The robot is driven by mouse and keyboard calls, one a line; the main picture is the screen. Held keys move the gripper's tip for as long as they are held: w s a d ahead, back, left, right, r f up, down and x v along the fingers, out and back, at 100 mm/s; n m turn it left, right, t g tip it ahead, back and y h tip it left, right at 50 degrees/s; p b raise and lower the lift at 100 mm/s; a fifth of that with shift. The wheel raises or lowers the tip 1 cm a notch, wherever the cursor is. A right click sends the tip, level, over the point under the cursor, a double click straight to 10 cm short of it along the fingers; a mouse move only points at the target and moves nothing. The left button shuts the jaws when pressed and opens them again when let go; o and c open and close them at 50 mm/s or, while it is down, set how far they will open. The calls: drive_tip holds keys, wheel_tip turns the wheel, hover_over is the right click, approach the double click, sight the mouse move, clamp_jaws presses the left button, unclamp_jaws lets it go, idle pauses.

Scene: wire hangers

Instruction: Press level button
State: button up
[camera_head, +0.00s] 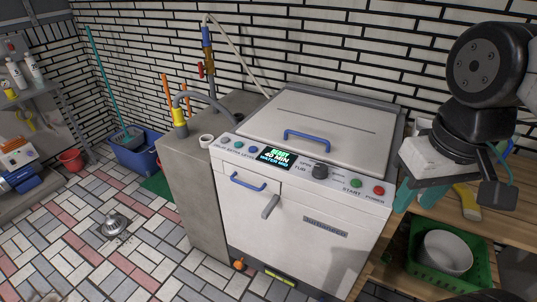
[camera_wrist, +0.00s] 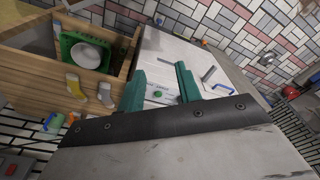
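The white washing machine (camera_head: 292,215) stands mid-view in the head view. Its sloped control panel has a row of small buttons at the left; small lettering under them seems to include "level", and I take the level button (camera_head: 252,149) to be the one beside the lit display (camera_head: 274,158). A knob (camera_head: 320,172), a green start button (camera_head: 356,183) and a red power button (camera_head: 379,190) sit to the right. My gripper (camera_head: 416,197) is right of the panel, apart from the level button. In the wrist view its teal fingers (camera_wrist: 160,75) are spread and empty, with a green button (camera_wrist: 157,94) visible between them.
A blue lid handle (camera_head: 306,135) rises behind the panel. A grey pillar (camera_head: 190,190) with pipes adjoins on the left. The tiled floor at left is mostly open.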

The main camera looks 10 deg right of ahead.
clamp_jaws()
idle(1.4)
